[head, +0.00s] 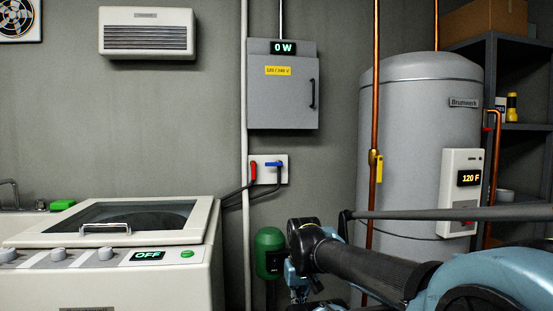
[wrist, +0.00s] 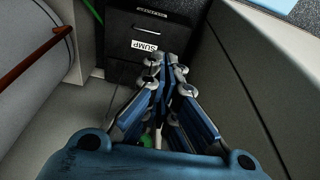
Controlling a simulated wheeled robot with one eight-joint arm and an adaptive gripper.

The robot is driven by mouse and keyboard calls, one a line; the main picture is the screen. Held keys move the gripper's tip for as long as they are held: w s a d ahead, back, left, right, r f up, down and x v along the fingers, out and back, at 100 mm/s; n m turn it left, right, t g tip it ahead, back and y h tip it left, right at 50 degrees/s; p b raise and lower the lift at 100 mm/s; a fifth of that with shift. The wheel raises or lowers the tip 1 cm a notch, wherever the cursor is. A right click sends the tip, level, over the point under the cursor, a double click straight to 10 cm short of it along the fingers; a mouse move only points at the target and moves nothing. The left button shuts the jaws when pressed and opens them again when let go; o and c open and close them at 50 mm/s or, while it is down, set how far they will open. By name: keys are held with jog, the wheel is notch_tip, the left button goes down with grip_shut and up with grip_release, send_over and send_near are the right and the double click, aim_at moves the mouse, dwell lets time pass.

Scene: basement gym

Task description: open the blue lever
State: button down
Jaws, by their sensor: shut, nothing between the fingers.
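The blue lever (head: 274,164) is in the head view, on a white wall plate (head: 269,179) below the grey electrical box. Its handle lies roughly horizontal, and a dark hose runs down from it. A red lever (head: 253,171) stands upright beside it on the left. My gripper (wrist: 160,58) shows in the wrist view with its fingertips together and nothing between them. It points toward a dark box with a SUMP label. In the head view my gripper is low in front of the wall, below and right of the blue lever and apart from it; its fingertips are not clear there.
A washer (head: 110,255) with a lid stands at left. A green tank (head: 269,252) sits below the levers. A water heater (head: 414,150), copper pipe (head: 374,120) and yellow valve handle (head: 379,168) are at right.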

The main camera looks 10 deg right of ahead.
jog(key=w+r+t, duration=0.3)
jog(key=w+r, duration=1.6)
jog(key=r, duration=0.2)
jog(key=t, duration=0.4)
send_near(274, 164)
jog(key=r, duration=0.1)
jog(key=a+r, duration=0.1)
jog(key=r, duration=0.1)
jog(key=a+r, duration=0.1)
jog(key=r, duration=0.1)
jog(key=shift+s+a, duration=0.1)
jog(key=shift+f, duration=0.1)
jog(key=x, duration=1)
jog(key=shift+s+f, duration=0.1)
